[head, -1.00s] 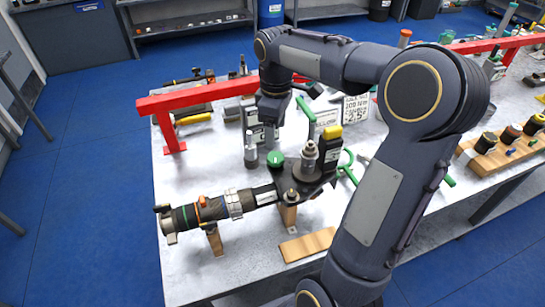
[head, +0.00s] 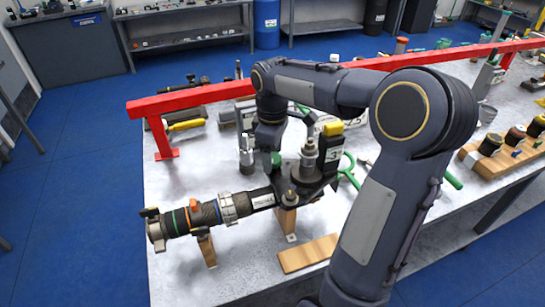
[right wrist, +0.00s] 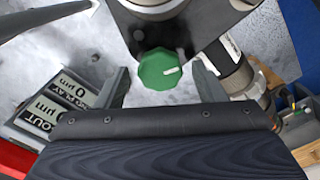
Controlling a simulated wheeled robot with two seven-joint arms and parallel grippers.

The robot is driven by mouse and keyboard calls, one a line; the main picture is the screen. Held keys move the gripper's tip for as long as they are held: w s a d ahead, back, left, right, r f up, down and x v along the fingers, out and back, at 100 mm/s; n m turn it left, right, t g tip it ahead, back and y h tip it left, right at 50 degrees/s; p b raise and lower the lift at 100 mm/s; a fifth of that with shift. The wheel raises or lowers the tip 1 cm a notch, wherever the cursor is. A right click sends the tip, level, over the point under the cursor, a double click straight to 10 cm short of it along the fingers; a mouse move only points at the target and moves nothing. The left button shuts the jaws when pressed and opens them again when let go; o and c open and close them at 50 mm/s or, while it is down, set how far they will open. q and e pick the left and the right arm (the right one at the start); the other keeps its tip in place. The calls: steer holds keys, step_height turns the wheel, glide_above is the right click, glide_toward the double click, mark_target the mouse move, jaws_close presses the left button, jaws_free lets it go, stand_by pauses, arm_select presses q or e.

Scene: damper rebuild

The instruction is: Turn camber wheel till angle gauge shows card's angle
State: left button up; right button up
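The green camber wheel (head: 276,160) sits on the dark bracket at the end of the damper. In the right wrist view the wheel (right wrist: 160,70) has a white mark and lies between the two fingers. My right gripper (right wrist: 163,85) is open around it; a gap shows on each side. In the head view my right gripper (head: 268,152) points down at the wheel. A black box with a yellow top (head: 333,128), apparently the angle gauge, stands on the bracket; its reading is too small to be sure of. The card (head: 352,112) is mostly hidden behind my arm. My left gripper is out of view.
The damper (head: 190,216) lies on wooden supports, left of the bracket. Small grey display boxes (right wrist: 62,97), reading 0 µm, stand close to my right gripper. A red rail (head: 195,97) runs along the back of the bench.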

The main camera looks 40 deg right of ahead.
steer(key=c, duration=0.9)
steer(key=m, duration=0.2)
steer(key=shift+m+p, duration=0.3)
steer(key=shift+m, duration=1)
steer(key=shift+m+p, duration=0.3)
steer(key=shift+m, duration=0.4)
steer(key=o, duration=1)
step_height(320, 180, up, 6)
steer(key=p, duration=0.5)
steer(key=shift+r, duration=0.1)
